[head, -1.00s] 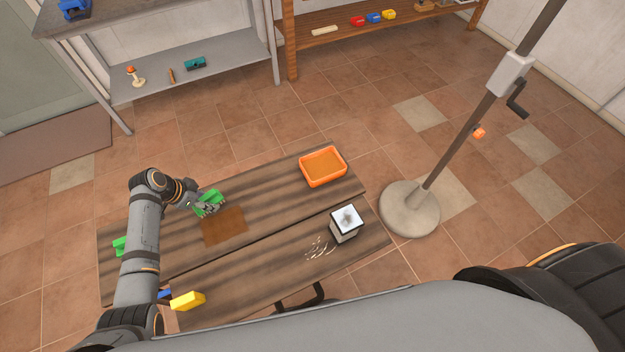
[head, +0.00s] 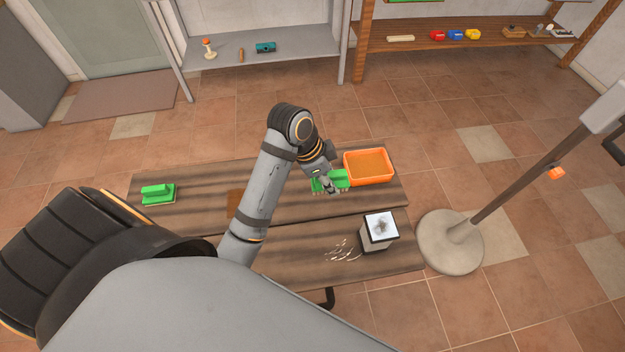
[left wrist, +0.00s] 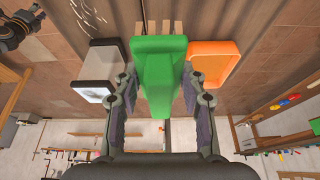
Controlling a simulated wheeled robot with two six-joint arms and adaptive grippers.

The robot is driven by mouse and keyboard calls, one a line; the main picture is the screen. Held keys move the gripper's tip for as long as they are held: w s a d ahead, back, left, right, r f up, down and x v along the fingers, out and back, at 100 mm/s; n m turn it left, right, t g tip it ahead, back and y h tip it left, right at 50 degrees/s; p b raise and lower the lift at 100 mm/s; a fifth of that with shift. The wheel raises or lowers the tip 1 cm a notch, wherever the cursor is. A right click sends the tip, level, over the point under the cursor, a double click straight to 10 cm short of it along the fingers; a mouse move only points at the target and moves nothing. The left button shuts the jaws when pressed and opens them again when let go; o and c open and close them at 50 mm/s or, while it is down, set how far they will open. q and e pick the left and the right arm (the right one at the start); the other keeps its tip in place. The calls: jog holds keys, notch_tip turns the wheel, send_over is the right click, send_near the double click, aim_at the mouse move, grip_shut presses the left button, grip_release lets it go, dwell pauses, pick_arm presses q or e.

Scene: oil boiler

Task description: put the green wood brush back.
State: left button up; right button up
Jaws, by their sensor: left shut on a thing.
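My left gripper (head: 328,186) is shut on the green brush (head: 339,178), above the table just left of the orange tray. In the left wrist view the green brush (left wrist: 160,75) sits between the two fingers (left wrist: 158,100), its pale bristles pointing to the top of the picture. A second green item (head: 158,194), with a raised handle-like top, lies at the table's left end.
A white-topped box (head: 379,231) stands at the table's front right, beside pale scraps (head: 343,251). A brown patch (head: 234,203) is partly behind my arm. A round-based stand (head: 450,243) is right of the table (head: 290,262).

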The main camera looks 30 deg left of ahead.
pick_arm(q)
jog(key=shift+s+r, duration=0.3)
jog(key=shift+s, duration=0.15)
jog(key=w+a+f+p, duration=0.1)
jog(key=w+a+f, duration=0.3)
jog(key=w+a+f+p, duration=0.1)
jog(key=w+a+f, duration=0.3)
jog(key=w+a, duration=0.1)
jog(key=shift+w+a+f, duration=0.1)
jog(key=shift+a+f, duration=0.1)
jog(key=shift+f, duration=0.15)
jog(key=shift+w+a+f, duration=0.3)
jog(key=shift+f, duration=0.2)
notch_tip(320, 180, down, 2)
jog(key=shift+f+p, duration=0.25)
jog(key=shift+p, duration=0.15)
jog(key=shift+f, duration=0.45)
pick_arm(e)
jog(key=shift+s+r, duration=0.15)
jog(key=shift+r, duration=0.45)
jog(key=shift+s+r, duration=0.15)
jog(key=shift+r, duration=0.45)
